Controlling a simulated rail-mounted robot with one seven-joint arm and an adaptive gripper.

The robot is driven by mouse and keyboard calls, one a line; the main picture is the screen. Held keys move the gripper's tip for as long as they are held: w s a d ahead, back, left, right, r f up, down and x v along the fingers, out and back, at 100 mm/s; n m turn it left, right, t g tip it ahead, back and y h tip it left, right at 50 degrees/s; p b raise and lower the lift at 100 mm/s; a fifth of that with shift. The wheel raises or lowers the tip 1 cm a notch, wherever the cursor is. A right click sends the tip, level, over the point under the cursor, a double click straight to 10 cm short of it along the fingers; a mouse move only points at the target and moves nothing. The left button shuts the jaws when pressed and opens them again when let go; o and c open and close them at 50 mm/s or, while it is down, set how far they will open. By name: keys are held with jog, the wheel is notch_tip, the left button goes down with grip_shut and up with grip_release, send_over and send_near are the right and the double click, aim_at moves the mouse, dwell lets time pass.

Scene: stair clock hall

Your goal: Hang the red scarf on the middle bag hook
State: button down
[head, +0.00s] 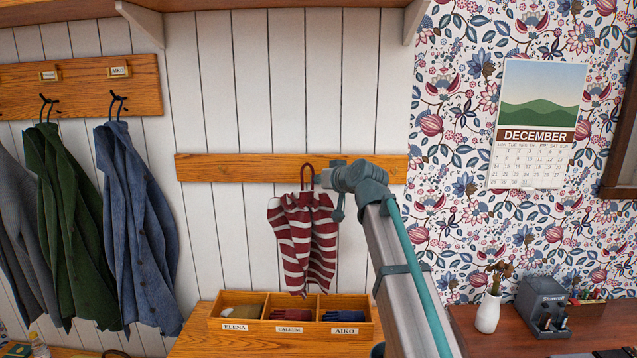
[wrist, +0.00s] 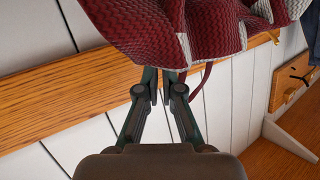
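The red scarf (head: 303,240), with red and pale stripes, hangs bunched in front of the lower wooden rail (head: 230,168). A dark red loop (head: 307,170) rises from its top. My gripper (head: 318,180) is at the loop's right side in the head view. In the wrist view the scarf (wrist: 180,25) fills the top and covers the fingertips. The fingers (wrist: 160,85) are close together, and the loop runs in behind them, so my gripper appears shut on the scarf by its loop.
Coats (head: 140,220) hang from an upper-left board (head: 85,85). A labelled three-compartment box (head: 290,343) stands below the scarf. A white vase (head: 487,312) and a dark device (head: 543,305) stand on a right-hand surface. A shelf bracket (head: 413,20) projects above.

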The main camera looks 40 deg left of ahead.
jog(key=shift+w+a+f+b, duration=0.6)
jog(key=shift+w+f, duration=0.1)
jog(key=shift+w, duration=0.1)
jog(key=shift+w+a+f+b, duration=0.55)
jog(key=shift+w+a+f, duration=0.05)
jog(key=shift+w+f, duration=0.15)
jog(key=c, duration=1.2)
grip_release()
jog(key=shift+c, duration=0.2)
jog(key=v, duration=1.2)
